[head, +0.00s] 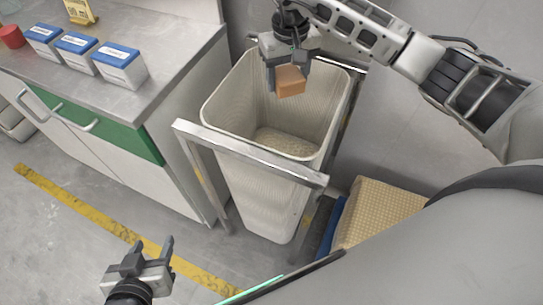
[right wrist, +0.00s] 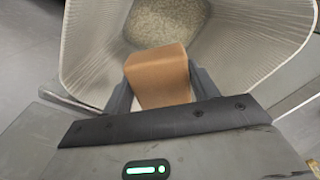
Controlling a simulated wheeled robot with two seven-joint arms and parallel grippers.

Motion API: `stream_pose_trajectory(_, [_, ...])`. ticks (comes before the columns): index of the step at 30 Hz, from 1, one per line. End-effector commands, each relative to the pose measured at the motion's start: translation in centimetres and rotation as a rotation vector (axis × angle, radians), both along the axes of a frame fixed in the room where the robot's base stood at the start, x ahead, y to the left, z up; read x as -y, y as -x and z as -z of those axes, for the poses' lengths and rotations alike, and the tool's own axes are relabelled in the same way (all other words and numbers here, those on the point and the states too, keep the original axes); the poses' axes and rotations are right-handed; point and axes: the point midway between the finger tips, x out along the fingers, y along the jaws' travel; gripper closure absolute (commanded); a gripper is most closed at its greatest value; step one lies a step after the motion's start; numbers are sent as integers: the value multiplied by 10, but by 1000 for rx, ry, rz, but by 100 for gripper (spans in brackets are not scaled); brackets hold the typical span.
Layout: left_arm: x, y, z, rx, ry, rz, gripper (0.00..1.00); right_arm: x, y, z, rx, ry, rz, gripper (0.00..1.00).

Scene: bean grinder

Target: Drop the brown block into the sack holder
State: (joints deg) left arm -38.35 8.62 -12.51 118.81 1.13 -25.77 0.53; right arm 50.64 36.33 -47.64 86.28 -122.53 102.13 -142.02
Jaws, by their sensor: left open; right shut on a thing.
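The brown block (head: 290,80) is held in my right gripper (head: 286,72), whose fingers are shut on its two sides. In the head view it shows over the mouth of the sack holder (head: 270,190), a tall whitish bin in a metal frame. The right wrist view also shows the brown block (right wrist: 158,76) between the fingers (right wrist: 156,92), with the sack holder (right wrist: 92,45) open beneath it. A speckled beige layer shows at the holder's bottom. My left gripper (head: 152,252) is open and empty above the floor at lower left.
A metal frame bar (head: 250,152) runs along the holder's near side. A counter (head: 130,110) with several blue-lidded boxes (head: 118,66) and a red object (head: 11,37) stands at left. A tan box (head: 380,212) is right of the holder.

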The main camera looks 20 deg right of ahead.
Motion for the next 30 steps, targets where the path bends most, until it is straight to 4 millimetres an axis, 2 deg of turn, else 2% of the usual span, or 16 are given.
stream_pose_trajectory(4, [0, -1, -1, 4, -2, 3, 50, 0, 0, -1, 1, -1, 0, 68])
stream_pose_trajectory(5, [0, -1, -1, 4, -3, 4, 50, 0, 0, -1, 1, -1, 0, 36])
stream_pose_trajectory(7, [0, -2, -1, 4, -3, 4, 50, 0, 0, -1, 1, -1, 0, 16])
stream_pose_trajectory(16, [0, -1, 0, 2, -4, 4, 50, 0, 0, -1, 0, 0, 0, 16])
stream_pose_trajectory(20, [0, -1, 2, 2, -3, 4, 50, 0, -1, -11, 1, 0, -1, 16])
stream_pose_trajectory(23, [0, -1, 4, 1, -1, 3, 50, 0, -1, -28, 5, 0, -2, 16])
stream_pose_trajectory(30, [2, -2, 7, 5, 12, -2, 50, 0, -1, -87, 7, 1, -1, 16])
